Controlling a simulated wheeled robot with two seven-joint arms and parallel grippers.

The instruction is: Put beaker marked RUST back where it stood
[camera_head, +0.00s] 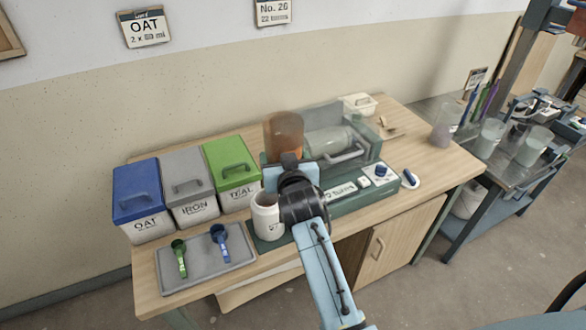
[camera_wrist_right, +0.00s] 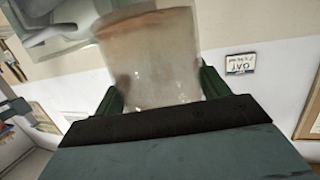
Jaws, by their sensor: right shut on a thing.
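A rust-brown, translucent beaker (camera_head: 283,130) is held above the green machine in the head view. It fills the upper middle of the right wrist view (camera_wrist_right: 150,60), where its wall looks cloudy brown. No RUST mark on it can be read in either view. My right gripper (camera_head: 289,160) is shut on the beaker, with a dark green finger on each side of it in the right wrist view (camera_wrist_right: 162,92). The beaker looks about upright in the head view. My left gripper is not in view.
Blue OAT (camera_head: 137,190), grey IRON (camera_head: 188,187) and green TEAL (camera_head: 233,172) bins stand left. A white cup (camera_head: 266,218) sits by my arm. The machine (camera_head: 345,140) has a clear cover. Clear beakers (camera_head: 490,137) stand on the metal cart at right. A grey mat (camera_head: 205,275) holds two scoops.

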